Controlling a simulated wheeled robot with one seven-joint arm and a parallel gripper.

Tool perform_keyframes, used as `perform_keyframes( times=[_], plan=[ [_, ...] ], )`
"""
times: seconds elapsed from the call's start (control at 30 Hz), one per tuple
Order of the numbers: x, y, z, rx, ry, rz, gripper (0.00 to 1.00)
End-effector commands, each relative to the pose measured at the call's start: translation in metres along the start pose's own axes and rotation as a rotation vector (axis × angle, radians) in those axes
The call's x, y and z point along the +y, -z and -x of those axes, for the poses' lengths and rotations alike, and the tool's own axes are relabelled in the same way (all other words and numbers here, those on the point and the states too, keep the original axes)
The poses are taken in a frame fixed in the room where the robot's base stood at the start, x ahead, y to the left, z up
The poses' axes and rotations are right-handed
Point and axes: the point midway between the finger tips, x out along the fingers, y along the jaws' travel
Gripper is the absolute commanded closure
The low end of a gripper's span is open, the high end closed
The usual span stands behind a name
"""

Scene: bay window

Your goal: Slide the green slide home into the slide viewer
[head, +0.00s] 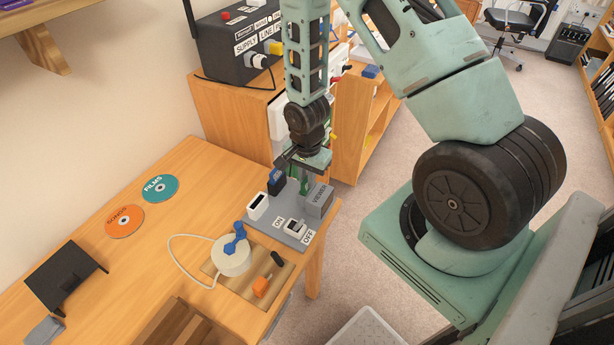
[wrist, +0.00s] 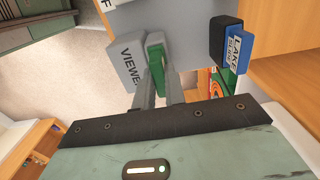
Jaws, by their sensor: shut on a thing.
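The slide viewer (head: 318,201) is a grey block labelled VIEWER on a grey base plate at the table's right corner. It also shows in the wrist view (wrist: 127,62). My gripper (head: 304,179) points down beside it. In the wrist view my gripper (wrist: 157,76) is shut on the green slide (wrist: 155,45), which stands close against the viewer's side. The slide's green edge also shows under the fingers in the head view (head: 304,186). I cannot tell whether any of it is inside the viewer's slot.
A blue slide labelled LAKE (wrist: 239,52) stands in a dark holder (wrist: 219,40) close by. A white ON/OFF switch (head: 295,227) sits on the plate. A white knob base with a blue handle (head: 231,255) and two discs lie to the left. A black supply box (head: 235,48) stands behind.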

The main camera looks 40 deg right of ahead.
Motion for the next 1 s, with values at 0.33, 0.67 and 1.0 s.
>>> perform_keyframes(
  times=[0.33, 0.67, 1.0],
  plan=[
    [0.000, 0.000, -0.003, 0.000, 0.000, 0.000, 0.63],
    [-0.001, 0.001, 0.006, 0.002, 0.004, -0.002, 0.63],
    [-0.001, 0.001, 0.064, 0.003, 0.007, -0.002, 0.63]
  ],
)
